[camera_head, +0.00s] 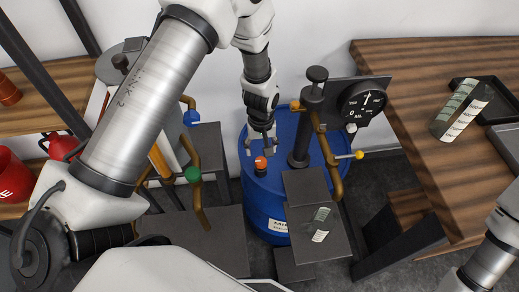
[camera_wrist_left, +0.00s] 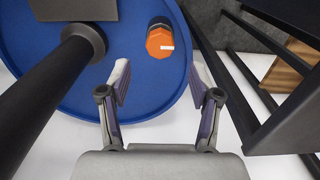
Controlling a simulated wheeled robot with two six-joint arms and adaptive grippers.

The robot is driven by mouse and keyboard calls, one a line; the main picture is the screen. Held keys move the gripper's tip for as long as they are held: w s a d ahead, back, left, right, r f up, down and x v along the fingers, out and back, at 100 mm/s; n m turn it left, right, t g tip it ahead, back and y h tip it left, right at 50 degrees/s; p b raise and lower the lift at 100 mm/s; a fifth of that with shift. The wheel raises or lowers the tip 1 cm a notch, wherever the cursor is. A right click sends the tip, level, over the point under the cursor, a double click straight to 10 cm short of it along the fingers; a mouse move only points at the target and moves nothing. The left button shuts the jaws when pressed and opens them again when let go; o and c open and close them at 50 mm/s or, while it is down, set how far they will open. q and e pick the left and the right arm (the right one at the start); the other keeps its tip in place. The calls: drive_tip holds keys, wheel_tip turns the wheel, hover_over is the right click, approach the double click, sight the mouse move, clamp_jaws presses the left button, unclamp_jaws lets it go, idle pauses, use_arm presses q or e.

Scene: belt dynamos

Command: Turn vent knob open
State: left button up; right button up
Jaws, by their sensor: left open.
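The vent knob seems to be the small orange-topped, dark-sided knob (camera_head: 261,164) on the lid of the blue barrel (camera_head: 264,219). In the left wrist view the orange knob (camera_wrist_left: 160,42) has a faceted top with a small white mark, and stands on the blue lid (camera_wrist_left: 130,95). My left gripper (camera_head: 262,148) is open and empty, pointing down just above and behind the knob. In the left wrist view its two spread fingers (camera_wrist_left: 160,85) stop short of the knob, apart from it. My right gripper is out of view.
A black pump post (camera_head: 300,130) rises beside the knob, with a gauge (camera_head: 362,103) and brass pipe near it. Dark steps (camera_head: 310,235) stand in front.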

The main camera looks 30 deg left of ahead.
sight(261, 161)
use_arm(q)
wheel_tip(261, 161, down, 6)
drive_tip(key=shift+f, duration=0.2)
drive_tip(key=shift+s+r, duration=0.1)
drive_tip(key=c, duration=1.1)
drive_tip(key=shift+c, duration=0.2)
